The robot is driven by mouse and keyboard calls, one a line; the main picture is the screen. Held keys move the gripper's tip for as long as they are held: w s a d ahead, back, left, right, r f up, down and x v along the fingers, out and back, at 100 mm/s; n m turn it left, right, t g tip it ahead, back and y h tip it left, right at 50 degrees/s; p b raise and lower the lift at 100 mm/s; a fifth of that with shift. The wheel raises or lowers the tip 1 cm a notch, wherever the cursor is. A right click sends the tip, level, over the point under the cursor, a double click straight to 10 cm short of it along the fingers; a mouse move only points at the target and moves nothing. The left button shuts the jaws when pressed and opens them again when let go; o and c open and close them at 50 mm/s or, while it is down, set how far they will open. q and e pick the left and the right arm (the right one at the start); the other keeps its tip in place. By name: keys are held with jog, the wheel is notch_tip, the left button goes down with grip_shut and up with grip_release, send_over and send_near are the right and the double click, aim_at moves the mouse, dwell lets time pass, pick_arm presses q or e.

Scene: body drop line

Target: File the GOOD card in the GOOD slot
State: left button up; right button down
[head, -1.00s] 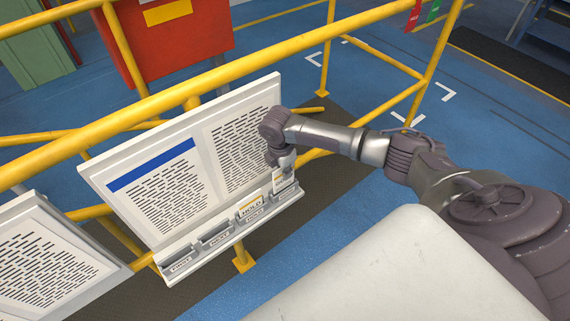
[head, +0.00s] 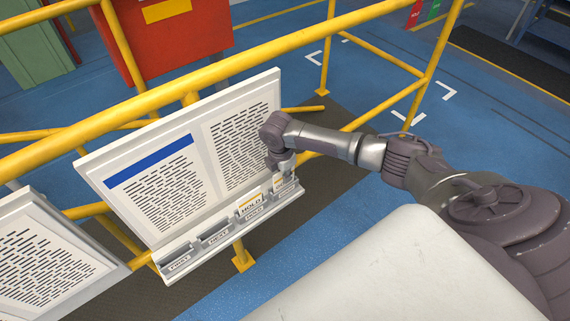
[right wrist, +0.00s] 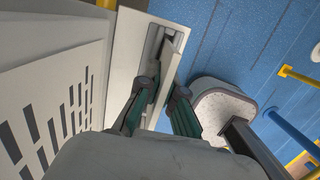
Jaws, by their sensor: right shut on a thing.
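My right gripper (head: 283,164) is at the right end of the slot rail (head: 206,246), below a white board. It is shut on a small white card (head: 285,184) with an orange mark, at the rightmost slot. The card's word is too small and covered to read, and how deep it sits in the slot is hard to tell. In the right wrist view, the two teal-lined fingers (right wrist: 158,112) are close together over a grey slot holder (right wrist: 172,48). The card between them is mostly hidden. My left gripper is not in view.
A card marked HOLD (head: 251,203) stands in the slot just left of my gripper. The slots further left look empty. A white board (head: 165,190) with printed sheets rises behind the rail. A yellow railing (head: 210,73) runs behind and above. Another board (head: 45,255) stands at left.

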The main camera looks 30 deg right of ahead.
jog(key=shift+f, duration=0.25)
jog(key=c, duration=1.2)
grip_release()
jog(key=shift+c, duration=0.2)
jog(key=shift+r, duration=0.1)
notch_tip(320, 180, up, 6)
jog(key=p, duration=0.6)
